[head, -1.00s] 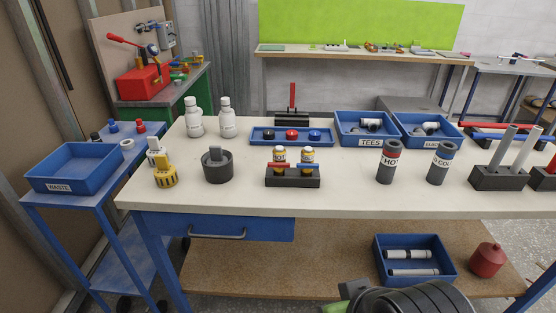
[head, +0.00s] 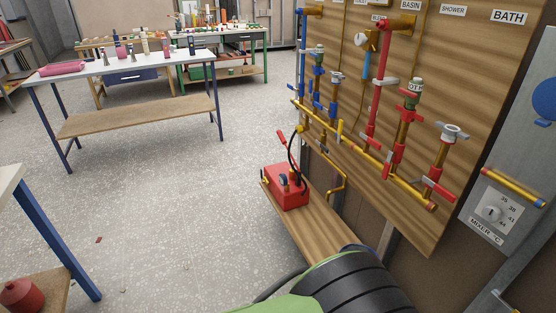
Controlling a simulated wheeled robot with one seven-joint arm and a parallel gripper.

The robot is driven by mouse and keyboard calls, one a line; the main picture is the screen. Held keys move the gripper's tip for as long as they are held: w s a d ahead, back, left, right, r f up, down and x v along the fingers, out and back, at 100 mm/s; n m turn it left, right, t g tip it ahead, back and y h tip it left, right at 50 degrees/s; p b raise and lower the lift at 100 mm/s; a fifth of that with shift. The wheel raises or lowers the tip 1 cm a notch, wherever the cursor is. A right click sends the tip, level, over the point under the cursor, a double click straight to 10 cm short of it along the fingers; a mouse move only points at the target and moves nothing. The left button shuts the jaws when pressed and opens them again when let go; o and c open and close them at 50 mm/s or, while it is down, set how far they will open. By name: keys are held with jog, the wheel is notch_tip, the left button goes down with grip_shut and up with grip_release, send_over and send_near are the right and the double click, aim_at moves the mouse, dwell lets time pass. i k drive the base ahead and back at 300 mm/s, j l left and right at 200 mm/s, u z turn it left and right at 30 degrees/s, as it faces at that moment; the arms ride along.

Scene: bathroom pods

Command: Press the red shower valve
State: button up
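Pipework with several red parts is fixed to a wooden wall board (head: 460,70) on the right in the head view. One red lever (head: 438,189) crosses the lower right pipe. Another red handle (head: 408,113) sits on the upright pipe left of it, and a red fitting (head: 389,167) sits lower on that line. A SHOWER label (head: 453,9) is at the board's top, between the BASIN and BATH labels. I cannot tell which red part is the shower valve. My gripper is out of view; only part of my arm shows at the bottom.
A red box pump (head: 287,187) with a hose stands on a wooden plank (head: 318,228) below the board. A white table (head: 120,65) stands at the back left.

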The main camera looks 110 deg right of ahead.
aim_at(387, 164)
jog(key=z, duration=4.8)
jog(key=i+j+u, duration=0.25)
jog(key=i+u, duration=0.15)
jog(key=i+j+u, duration=0.15)
jog(key=i+u, duration=0.6)
jog(key=i+l+u, duration=0.15)
jog(key=i+u, duration=0.25)
jog(key=i, duration=0.1)
